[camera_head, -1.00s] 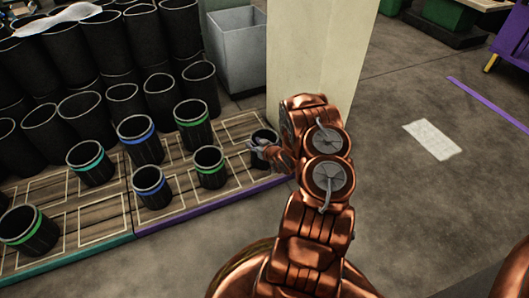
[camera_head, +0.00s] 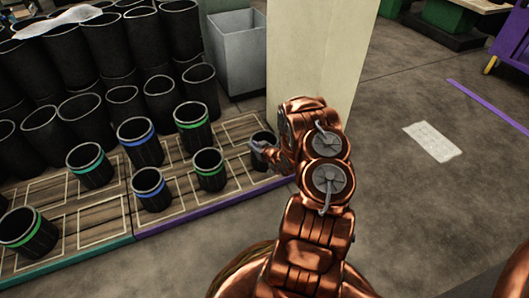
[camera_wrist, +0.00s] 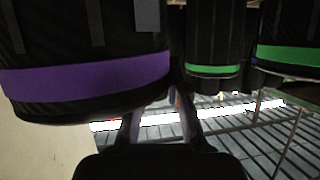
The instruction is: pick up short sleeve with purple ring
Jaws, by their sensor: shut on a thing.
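The short black sleeve with the purple ring shows in the wrist view (camera_wrist: 90,78), large at the upper left. In the head view the same sleeve (camera_head: 263,136) stands at the right end of the pallet beside the pale pillar, with its front partly hidden by my gripper. My gripper (camera_head: 259,147) is at the near side of its rim. In the wrist view the fingers (camera_wrist: 160,122) reach up to the sleeve's edge and are shut on it; the exact contact is dark and partly hidden.
Short sleeves with green bands (camera_head: 210,170) and blue bands (camera_head: 151,188) stand left of my gripper. Tall black sleeves (camera_head: 144,45) crowd behind. A pale pillar (camera_head: 318,60) rises close behind my wrist, with a grey bin (camera_head: 236,55) beside it. Open floor (camera_head: 440,210) lies right.

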